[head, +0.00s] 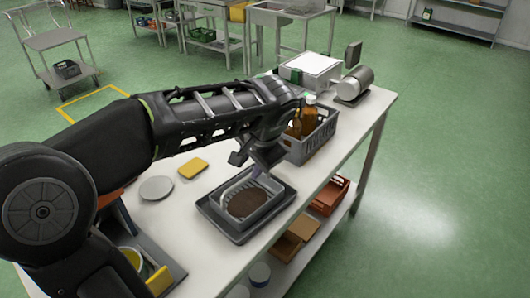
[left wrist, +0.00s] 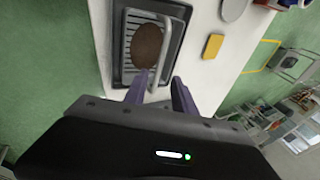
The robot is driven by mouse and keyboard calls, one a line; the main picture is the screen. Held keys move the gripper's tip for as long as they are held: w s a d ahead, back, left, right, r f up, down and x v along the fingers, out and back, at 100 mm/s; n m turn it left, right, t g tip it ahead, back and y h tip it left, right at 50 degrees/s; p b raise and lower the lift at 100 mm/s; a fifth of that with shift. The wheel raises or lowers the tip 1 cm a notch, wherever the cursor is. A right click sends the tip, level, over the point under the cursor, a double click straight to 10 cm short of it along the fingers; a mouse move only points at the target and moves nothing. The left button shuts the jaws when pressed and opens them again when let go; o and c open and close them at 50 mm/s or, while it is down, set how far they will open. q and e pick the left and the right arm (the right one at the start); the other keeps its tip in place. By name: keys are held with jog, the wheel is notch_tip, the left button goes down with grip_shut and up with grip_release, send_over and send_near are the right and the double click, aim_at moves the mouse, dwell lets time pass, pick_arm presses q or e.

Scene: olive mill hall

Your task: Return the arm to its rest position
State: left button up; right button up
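My left arm reaches in from the left over the white table (head: 180,222). My left gripper (head: 264,172) is just above a light grey basket (head: 278,192) with a brown round mass (head: 248,203) in it. The basket stands in a dark tray (head: 232,232). In the left wrist view the two purple fingers (left wrist: 162,92) are apart. The basket's pale handle (left wrist: 163,50) reaches toward the gap between them; I cannot tell whether they touch it. My right gripper is not in view.
A grey crate (head: 312,143) with amber bottles (head: 307,118) stands close beyond my gripper. A yellow sponge (head: 193,168) and a grey disc (head: 156,188) lie left of the tray. A white-topped device (head: 315,64) and a metal cylinder (head: 354,83) are at the far end.

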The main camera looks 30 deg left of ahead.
pick_arm(q)
jog(key=w+d+f+m+t+h, duration=0.1)
jog(key=w+d+f+t+h, duration=0.2)
jog(key=w+d, duration=0.4)
jog(key=d+f+n+h, duration=0.1)
jog(key=d+f+h, duration=0.4)
jog(key=d+f, duration=0.95)
jog(key=s+d+f+n, duration=0.1)
jog(key=s+d+f, duration=0.15)
jog(key=f, duration=0.35)
jog(key=s+d+f+n, duration=0.1)
jog(key=s+f+n, duration=0.15)
jog(key=f, duration=0.45)
jog(key=s+d+f+g, duration=0.1)
jog(key=s+f+g, duration=0.1)
jog(key=s+f, duration=0.4)
jog(key=s+d+f+g, duration=0.2)
jog(key=s+f, duration=0.3)
jog(key=s, duration=0.7)
jog(key=shift+f+n+g+h, duration=0.3)
jog(key=shift+f+n+g, duration=0.1)
jog(key=shift+g, duration=0.1)
